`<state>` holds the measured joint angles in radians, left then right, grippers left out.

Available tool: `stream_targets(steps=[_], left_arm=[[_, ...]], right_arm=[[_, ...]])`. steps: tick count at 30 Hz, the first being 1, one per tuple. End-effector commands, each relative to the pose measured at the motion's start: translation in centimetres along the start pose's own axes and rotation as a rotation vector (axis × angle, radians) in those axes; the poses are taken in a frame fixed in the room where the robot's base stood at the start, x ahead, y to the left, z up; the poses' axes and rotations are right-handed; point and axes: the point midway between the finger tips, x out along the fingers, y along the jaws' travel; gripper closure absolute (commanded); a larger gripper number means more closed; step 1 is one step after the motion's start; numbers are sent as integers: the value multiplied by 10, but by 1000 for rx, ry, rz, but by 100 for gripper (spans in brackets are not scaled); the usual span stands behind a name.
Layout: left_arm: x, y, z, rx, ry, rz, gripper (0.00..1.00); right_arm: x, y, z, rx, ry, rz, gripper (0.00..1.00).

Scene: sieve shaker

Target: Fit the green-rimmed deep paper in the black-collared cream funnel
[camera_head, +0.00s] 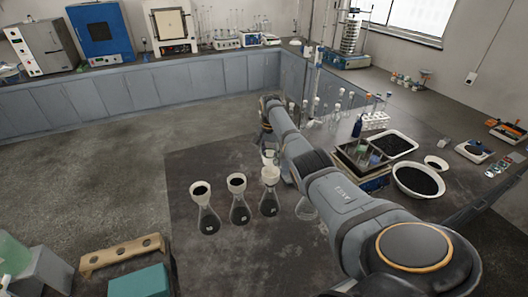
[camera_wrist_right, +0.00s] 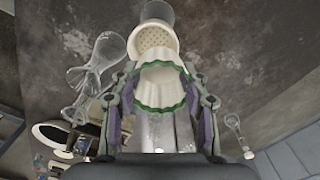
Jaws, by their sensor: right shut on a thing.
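In the right wrist view, my right gripper (camera_wrist_right: 160,92) is shut on the green-rimmed deep paper (camera_wrist_right: 160,88), a white fluted cup with green edges. A cream funnel with a perforated inside (camera_wrist_right: 153,38) shows just beyond the paper, which overlaps its near edge in the picture. I cannot tell whether they touch. In the head view, my right gripper (camera_head: 268,142) is small and partly hidden by my arm, above the cream funnel (camera_head: 270,174) on the third flask. Its collar colour is not clear. My left gripper is not in view.
Two more funnels (camera_head: 200,188) (camera_head: 237,182) top flasks to the left. A clear flask (camera_head: 306,208) stands close on the right, partly behind my arm. The table front is clear.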

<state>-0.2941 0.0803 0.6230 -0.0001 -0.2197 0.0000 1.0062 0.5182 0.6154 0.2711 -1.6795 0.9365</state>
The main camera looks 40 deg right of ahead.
Motion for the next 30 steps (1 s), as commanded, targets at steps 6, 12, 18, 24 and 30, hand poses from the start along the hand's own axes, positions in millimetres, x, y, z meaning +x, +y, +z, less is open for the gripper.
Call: stream_targets(steps=[6, 12, 18, 24, 30], left_arm=[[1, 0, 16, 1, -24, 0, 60], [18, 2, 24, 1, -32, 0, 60], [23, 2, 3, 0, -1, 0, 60], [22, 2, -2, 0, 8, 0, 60], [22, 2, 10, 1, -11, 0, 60]], right_arm=[[11, 0, 0, 0, 0, 1, 65], [36, 0, 0, -1, 1, 1, 65], [39, 0, 0, -1, 1, 1, 65], [38, 0, 0, -1, 1, 1, 65], [38, 0, 0, -1, 1, 1, 65]])
